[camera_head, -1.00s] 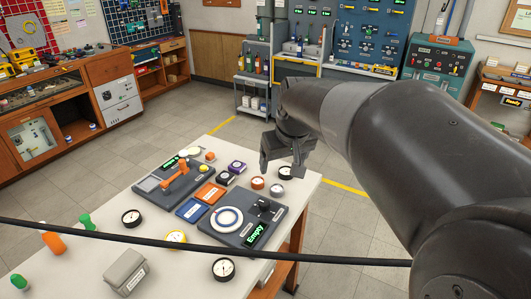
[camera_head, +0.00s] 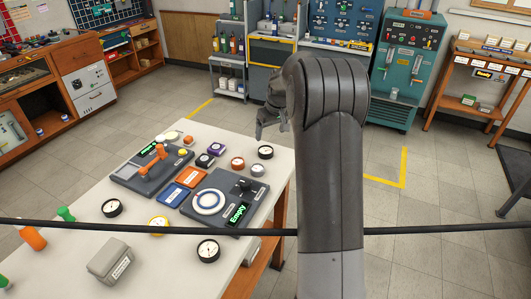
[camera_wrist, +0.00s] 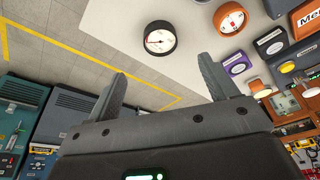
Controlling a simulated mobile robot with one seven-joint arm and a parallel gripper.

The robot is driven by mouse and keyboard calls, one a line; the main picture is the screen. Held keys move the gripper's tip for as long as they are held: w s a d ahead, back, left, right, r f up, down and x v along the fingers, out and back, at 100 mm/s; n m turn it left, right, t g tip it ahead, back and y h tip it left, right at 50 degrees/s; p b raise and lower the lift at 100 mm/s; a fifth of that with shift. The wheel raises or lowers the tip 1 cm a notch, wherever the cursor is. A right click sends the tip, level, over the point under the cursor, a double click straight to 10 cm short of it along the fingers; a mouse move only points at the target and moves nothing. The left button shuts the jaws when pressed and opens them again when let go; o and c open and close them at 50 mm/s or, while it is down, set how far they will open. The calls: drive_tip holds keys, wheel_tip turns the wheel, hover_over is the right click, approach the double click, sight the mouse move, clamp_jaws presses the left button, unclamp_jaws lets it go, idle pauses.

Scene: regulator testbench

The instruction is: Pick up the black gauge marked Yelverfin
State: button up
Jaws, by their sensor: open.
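Three black-rimmed gauges with white faces lie on the white table: one near the back right corner (camera_head: 265,152), one at the left (camera_head: 111,207) and one at the front (camera_head: 208,250). The name Yelverfin cannot be read on any of them. My gripper (camera_head: 270,129) is open and empty, above the table's back right corner. In the wrist view a black gauge (camera_wrist: 160,38) lies beyond and between my open fingers (camera_wrist: 162,68), apart from them, on the table near its edge.
An orange-brown gauge (camera_head: 237,163), a grey one (camera_head: 257,170) and a purple box (camera_head: 216,149) are close to the corner gauge. A dark panel with a dial (camera_head: 226,185) and a yellow gauge (camera_head: 158,224) are nearer. A black cable (camera_head: 400,230) crosses the head view.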

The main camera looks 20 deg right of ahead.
sight(266, 150)
drive_tip(key=x, duration=1)
drive_tip(key=shift+w+f, duration=0.2)
drive_tip(key=shift+f, duration=0.15)
drive_tip(key=shift+c, duration=0.6)
drive_tip(key=c, duration=1)
drive_tip(key=shift+r, duration=0.1)
